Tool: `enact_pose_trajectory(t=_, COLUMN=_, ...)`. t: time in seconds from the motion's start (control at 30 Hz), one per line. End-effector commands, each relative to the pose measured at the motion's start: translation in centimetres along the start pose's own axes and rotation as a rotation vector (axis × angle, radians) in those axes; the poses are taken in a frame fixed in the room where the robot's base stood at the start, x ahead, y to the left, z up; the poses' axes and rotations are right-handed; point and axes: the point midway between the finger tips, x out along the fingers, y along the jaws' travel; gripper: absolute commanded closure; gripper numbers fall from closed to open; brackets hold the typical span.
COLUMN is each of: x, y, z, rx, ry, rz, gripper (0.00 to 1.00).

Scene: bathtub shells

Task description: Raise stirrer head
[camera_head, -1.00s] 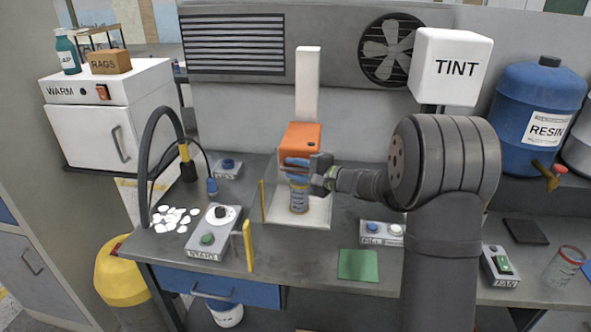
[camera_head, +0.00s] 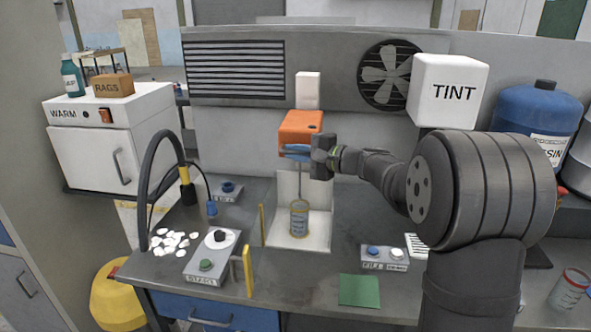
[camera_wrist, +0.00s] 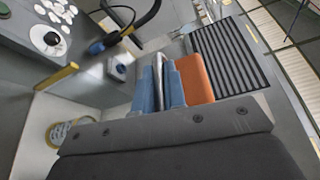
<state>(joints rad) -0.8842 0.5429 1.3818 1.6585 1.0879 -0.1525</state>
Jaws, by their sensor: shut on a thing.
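The orange stirrer head (camera_head: 301,128) sits on a white upright post (camera_head: 308,92) at the back of the bench. It also shows in the wrist view (camera_wrist: 195,80). My gripper (camera_head: 298,152) is shut on a part just under the head, with its blue fingers (camera_wrist: 160,88) on either side of a grey bar (camera_wrist: 158,75). The thin stirrer shaft (camera_head: 299,185) hangs down towards a yellowish can (camera_head: 299,218). The can stands on the white base (camera_head: 318,225); part of the can also shows in the wrist view (camera_wrist: 62,132). I cannot tell whether the shaft tip is inside the can.
Yellow posts (camera_head: 248,272) stand left of the base. A START box (camera_head: 205,262) with a dial and white chips (camera_head: 170,242) lie further left. A FILL button box (camera_head: 385,256) and green pad (camera_head: 359,290) are at the right. The TINT box (camera_head: 448,92) hangs behind my arm.

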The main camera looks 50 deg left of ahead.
Motion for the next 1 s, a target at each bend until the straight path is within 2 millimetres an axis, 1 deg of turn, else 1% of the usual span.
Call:
enact_pose_trajectory(t=0.03, x=-0.1, y=-0.5, z=0.1, rx=-0.005, ry=0.000, rz=-0.003, gripper=1.00)
enact_pose_trajectory(t=0.3, x=-0.1, y=-0.8, z=0.1, rx=-0.008, ry=0.001, rz=-0.007, gripper=1.00)
enact_pose_trajectory(t=0.33, x=-0.1, y=-0.8, z=0.1, rx=-0.009, ry=0.001, rz=-0.007, gripper=0.85)
enact_pose_trajectory(t=0.4, x=-0.1, y=-0.8, z=0.1, rx=-0.008, ry=0.000, rz=-0.007, gripper=0.71)
enact_pose_trajectory(t=0.43, x=-0.1, y=-0.7, z=0.1, rx=-0.008, ry=0.000, rz=-0.006, gripper=0.67)
enact_pose_trajectory(t=0.77, x=-0.3, y=-0.5, z=0.0, rx=-0.004, ry=0.001, rz=-0.004, gripper=0.67)
enact_pose_trajectory(t=0.87, x=-1.3, y=-0.5, z=0.0, rx=-0.004, ry=0.002, rz=-0.004, gripper=0.67)
enact_pose_trajectory(t=1.0, x=-4.0, y=-0.5, z=0.0, rx=-0.005, ry=0.004, rz=-0.004, gripper=0.67)
